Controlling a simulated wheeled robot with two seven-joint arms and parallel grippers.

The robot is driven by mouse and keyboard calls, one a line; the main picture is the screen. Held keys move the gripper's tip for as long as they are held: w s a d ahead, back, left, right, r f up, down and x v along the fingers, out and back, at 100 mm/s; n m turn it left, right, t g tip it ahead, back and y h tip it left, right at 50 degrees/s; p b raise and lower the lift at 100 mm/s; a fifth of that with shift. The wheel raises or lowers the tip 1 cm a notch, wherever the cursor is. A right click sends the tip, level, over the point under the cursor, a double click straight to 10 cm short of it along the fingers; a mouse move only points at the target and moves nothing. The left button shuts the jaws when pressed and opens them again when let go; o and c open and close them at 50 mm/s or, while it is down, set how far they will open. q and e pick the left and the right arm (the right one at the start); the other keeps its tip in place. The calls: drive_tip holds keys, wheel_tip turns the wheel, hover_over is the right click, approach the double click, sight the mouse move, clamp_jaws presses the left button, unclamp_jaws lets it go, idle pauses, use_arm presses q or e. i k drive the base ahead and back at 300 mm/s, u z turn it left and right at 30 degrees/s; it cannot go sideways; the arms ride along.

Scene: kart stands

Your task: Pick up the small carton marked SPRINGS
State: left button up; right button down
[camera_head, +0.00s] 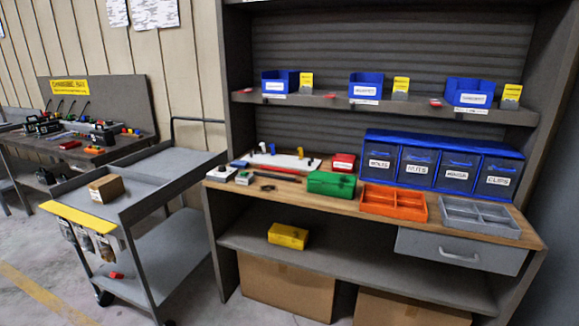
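No marking that reads SPRINGS can be made out at this size. Small boxes in view include a white one (221,173) at the left end of the wooden worktop, a smaller pale one (244,178) beside it, and a red one (343,162) with a white label behind the green case. Neither of my grippers is in view.
On the worktop (300,196) stand a green case (331,184), an orange tray (394,203), a grey tray (480,217) and blue-framed drawers (443,164). A yellow box (288,236) lies on the lower shelf. The grey cart (160,178) stands left of the bench.

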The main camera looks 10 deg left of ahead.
sight(103, 191)
drive_tip(key=i, duration=0.7)
drive_tip(key=u, duration=2.55)
drive_tip(key=i, duration=2.1)
drive_tip(key=z, duration=2.35)
